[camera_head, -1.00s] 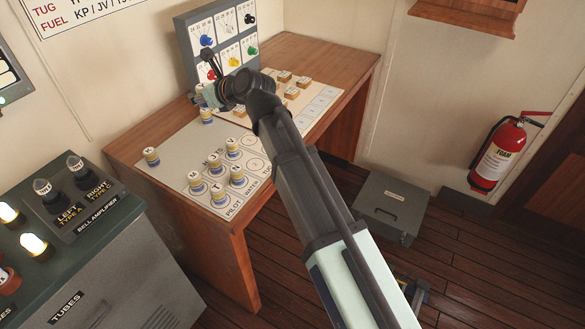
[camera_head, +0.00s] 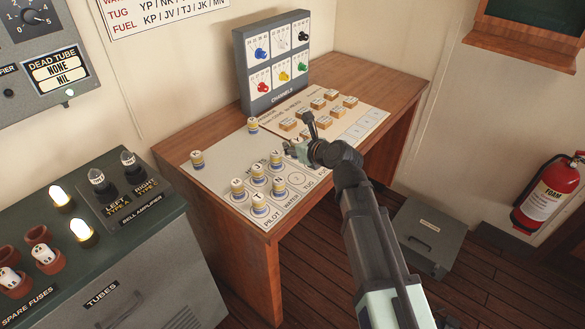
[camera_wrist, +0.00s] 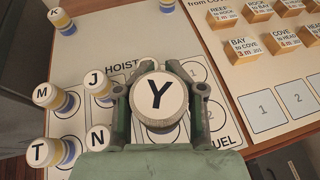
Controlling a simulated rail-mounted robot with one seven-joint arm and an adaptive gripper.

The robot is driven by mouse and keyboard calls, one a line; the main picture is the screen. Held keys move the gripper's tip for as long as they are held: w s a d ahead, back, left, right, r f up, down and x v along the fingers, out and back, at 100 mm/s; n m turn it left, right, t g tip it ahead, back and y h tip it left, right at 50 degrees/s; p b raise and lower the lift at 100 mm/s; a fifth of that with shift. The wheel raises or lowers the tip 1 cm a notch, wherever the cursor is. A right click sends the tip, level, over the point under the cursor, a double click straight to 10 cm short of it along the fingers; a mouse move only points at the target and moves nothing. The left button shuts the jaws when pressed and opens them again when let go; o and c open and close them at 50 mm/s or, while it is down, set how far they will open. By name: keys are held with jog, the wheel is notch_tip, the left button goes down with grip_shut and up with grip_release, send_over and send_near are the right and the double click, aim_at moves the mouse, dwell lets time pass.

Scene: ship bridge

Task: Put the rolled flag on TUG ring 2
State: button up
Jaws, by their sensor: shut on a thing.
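My gripper (camera_head: 299,149) is shut on a rolled flag marked Y (camera_wrist: 158,93), held upright with its lettered white top facing the wrist camera. The gripper is above the right part of the HOISTS board (camera_head: 222,172). The TUG column (camera_head: 308,186) has a bare ring (camera_head: 297,180) at its near end, in front of the gripper. In the wrist view, the held flag and the fingers hide most of the TUG column. I cannot tell the gap between the flag and the board.
Rolled flags M (camera_wrist: 45,98), J (camera_wrist: 98,85), T (camera_wrist: 43,152) and N (camera_wrist: 100,140) stand to the left on the board. Flag K (camera_wrist: 60,20) stands farther back. Several wooden blocks (camera_wrist: 240,48) lie right. The channels box (camera_head: 275,60) stands behind.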

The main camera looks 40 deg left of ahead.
aim_at(292, 174)
notch_tip(292, 174, down, 9)
jog(key=shift+r, duration=0.1)
dwell(0.4)
jog(key=o, duration=1.1)
jog(key=shift+f, duration=0.2)
jog(key=shift+r, duration=0.2)
jog(key=b+v, duration=0.1)
jog(key=v, duration=1.1)
jog(key=shift+f, duration=0.1)
